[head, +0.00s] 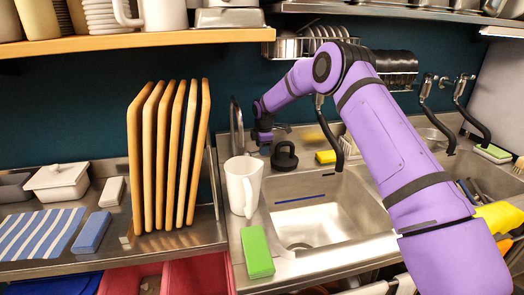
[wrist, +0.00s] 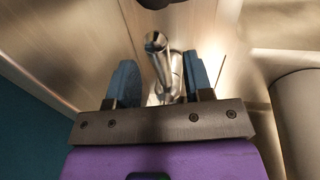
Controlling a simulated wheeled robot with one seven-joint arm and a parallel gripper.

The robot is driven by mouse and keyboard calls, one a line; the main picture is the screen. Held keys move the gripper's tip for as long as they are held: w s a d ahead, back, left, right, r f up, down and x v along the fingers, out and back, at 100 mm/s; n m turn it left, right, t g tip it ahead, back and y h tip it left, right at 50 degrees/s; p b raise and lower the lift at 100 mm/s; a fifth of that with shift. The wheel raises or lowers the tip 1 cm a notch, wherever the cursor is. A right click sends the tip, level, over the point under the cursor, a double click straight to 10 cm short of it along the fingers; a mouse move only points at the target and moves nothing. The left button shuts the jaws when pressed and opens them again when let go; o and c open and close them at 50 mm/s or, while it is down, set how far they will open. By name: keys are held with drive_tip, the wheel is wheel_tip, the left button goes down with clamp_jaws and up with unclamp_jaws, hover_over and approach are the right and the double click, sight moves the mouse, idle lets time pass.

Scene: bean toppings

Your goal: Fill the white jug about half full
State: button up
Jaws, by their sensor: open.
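The white jug (head: 243,186) stands upright on the steel counter at the left edge of the sink, its handle facing the front. Its inside and any water level are hidden. My gripper (head: 263,136) is behind the jug, by the back wall. In the wrist view my gripper (wrist: 159,68) is open, with a shiny metal rod (wrist: 157,48), which looks like a tap part, between its blue-padded fingers. I cannot tell whether they touch it. A pale rounded surface (wrist: 300,115) at the right looks like the jug. A curved black-ended tap (head: 331,130) hangs over the sink basin (head: 352,222).
A black round-handled object (head: 285,156) and a yellow sponge (head: 325,157) lie behind the sink. A green sponge (head: 257,252) lies in front of the jug. Upright wooden boards (head: 147,165) stand to the left. A wooden shelf (head: 130,43) hangs above.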

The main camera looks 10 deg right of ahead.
drive_tip(key=shift+w+f, duration=0.15)
drive_tip(key=shift+f, duration=0.7)
clamp_jaws()
drive_tip(key=shift+m, duration=0.3)
drive_tip(key=shift+s+a+m+h, duration=0.15)
drive_tip(key=shift+s+m+h, duration=0.15)
drive_tip(key=shift+s+m, duration=0.65)
drive_tip(key=shift+s+a+m+h, duration=0.15)
drive_tip(key=shift+s+m, duration=0.15)
drive_tip(key=shift+m, duration=0.55)
drive_tip(key=shift+s+a+m+h, duration=0.15)
drive_tip(key=shift+s+m, duration=0.15)
drive_tip(key=shift+m, duration=0.5)
